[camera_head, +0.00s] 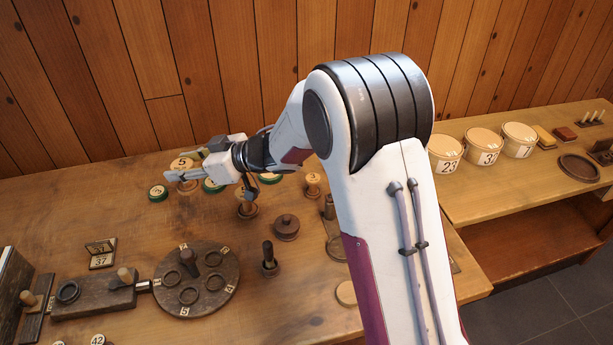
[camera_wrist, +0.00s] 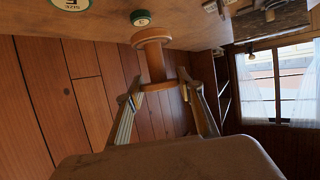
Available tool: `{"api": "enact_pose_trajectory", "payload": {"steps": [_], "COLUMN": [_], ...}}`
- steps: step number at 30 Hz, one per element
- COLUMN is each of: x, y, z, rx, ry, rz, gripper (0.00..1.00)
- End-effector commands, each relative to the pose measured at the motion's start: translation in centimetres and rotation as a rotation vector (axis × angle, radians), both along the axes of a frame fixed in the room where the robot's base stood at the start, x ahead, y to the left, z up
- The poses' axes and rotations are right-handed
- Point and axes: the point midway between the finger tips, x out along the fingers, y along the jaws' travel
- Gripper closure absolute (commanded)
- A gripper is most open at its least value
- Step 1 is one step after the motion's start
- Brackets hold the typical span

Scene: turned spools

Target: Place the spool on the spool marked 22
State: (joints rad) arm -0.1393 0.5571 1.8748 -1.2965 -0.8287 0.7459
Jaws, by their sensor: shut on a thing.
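My gripper (camera_head: 178,175) is stretched out to the left above the back of the table, with its fingers roughly level. In the wrist view, my gripper (camera_wrist: 160,92) is shut on a plain wooden spool (camera_wrist: 154,60), with one finger on each side. The spool's wide flange points toward the table side of that view. In the head view the held spool is hard to make out behind the fingers. A number 22 cannot be read on any spool. A wooden spool (camera_head: 247,209) stands below the gripper's wrist, its top partly covered.
Green-rimmed round pieces (camera_head: 158,193) marked with numbers stand near the gripper, one marked 5 (camera_head: 182,163). Numbered tubs (camera_head: 482,147) are at right.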

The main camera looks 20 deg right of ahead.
Motion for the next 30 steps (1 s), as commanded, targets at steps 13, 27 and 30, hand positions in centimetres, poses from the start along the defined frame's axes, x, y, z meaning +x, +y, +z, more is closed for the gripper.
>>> {"api": "enact_pose_trajectory", "payload": {"steps": [13,27,30], "x": [3.0,2.0,1.3], "y": [-13.0,-27.3,-29.4], "z": [3.8,6.6,6.8], "rx": [0.0,0.001,0.0], "ry": [-0.002,-0.001,0.0], "rz": [-0.214,-0.477,-0.523], "gripper": [0.84,0.84,0.84]}}
